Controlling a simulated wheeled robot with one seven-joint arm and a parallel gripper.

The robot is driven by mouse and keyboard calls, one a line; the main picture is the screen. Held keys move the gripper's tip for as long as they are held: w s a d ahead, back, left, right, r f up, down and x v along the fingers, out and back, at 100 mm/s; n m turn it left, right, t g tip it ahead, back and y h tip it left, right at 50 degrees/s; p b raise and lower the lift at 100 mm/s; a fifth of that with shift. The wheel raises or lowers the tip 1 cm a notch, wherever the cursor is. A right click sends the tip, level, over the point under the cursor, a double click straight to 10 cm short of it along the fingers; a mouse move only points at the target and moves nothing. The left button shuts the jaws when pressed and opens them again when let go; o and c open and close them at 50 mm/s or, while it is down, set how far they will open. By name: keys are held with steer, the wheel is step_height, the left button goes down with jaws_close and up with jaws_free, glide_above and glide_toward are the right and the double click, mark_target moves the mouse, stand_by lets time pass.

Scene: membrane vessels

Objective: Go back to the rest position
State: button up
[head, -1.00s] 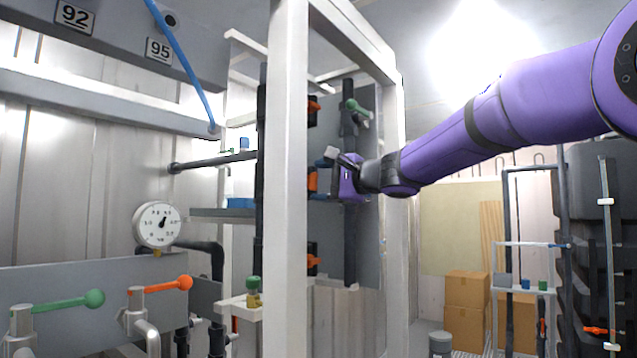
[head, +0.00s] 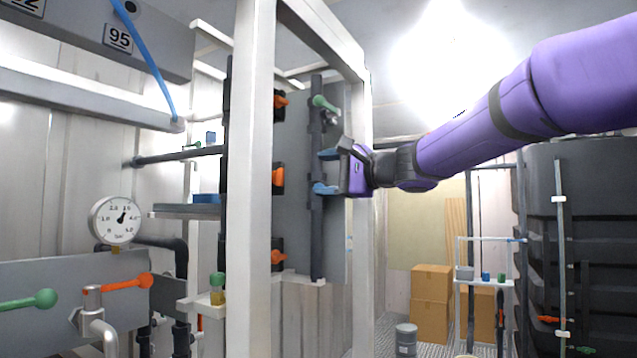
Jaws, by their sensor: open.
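My gripper (head: 328,173) is at the end of my purple arm, in the middle of the head view. Its two blue-tipped fingers point left and are spread apart, with nothing seen between them. It is in front of a grey panel (head: 295,215) inside a white frame (head: 252,190). A dark vertical pipe (head: 317,240) with a green-handled valve (head: 325,105) stands by the fingers. I cannot tell how far the fingertips are from the pipe.
Orange-handled valves (head: 278,177) sit on the panel's left. A pressure gauge (head: 116,219) and an orange lever (head: 127,283) are at left. Cardboard boxes (head: 431,303), a small shelf (head: 484,284) and black tanks (head: 590,230) stand at right. Some floor shows between.

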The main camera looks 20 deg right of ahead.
steer(key=s+a+f+n+g+h, duration=0.2)
steer(key=s+a+f+n+g, duration=0.15)
steer(key=s+f, duration=0.45)
steer(key=s+a+f+n+g+h, duration=0.2)
steer(key=s+f+n+g, duration=0.15)
steer(key=s+f, duration=0.35)
steer(key=s+d+f+n+g+h, duration=0.1)
steer(key=s+d+f+n+h, duration=0.1)
steer(key=s+f, duration=0.4)
steer(key=s+d+f+n+g+h, duration=0.1)
steer(key=s+d+f+n+h, duration=0.2)
steer(key=s+f, duration=0.4)
steer(key=shift+s+d+f+n+h, duration=0.2)
steer(key=shift+s+d+n+h, duration=0.1)
steer(key=shift+d+h, duration=0.45)
steer(key=shift+a, duration=0.1)
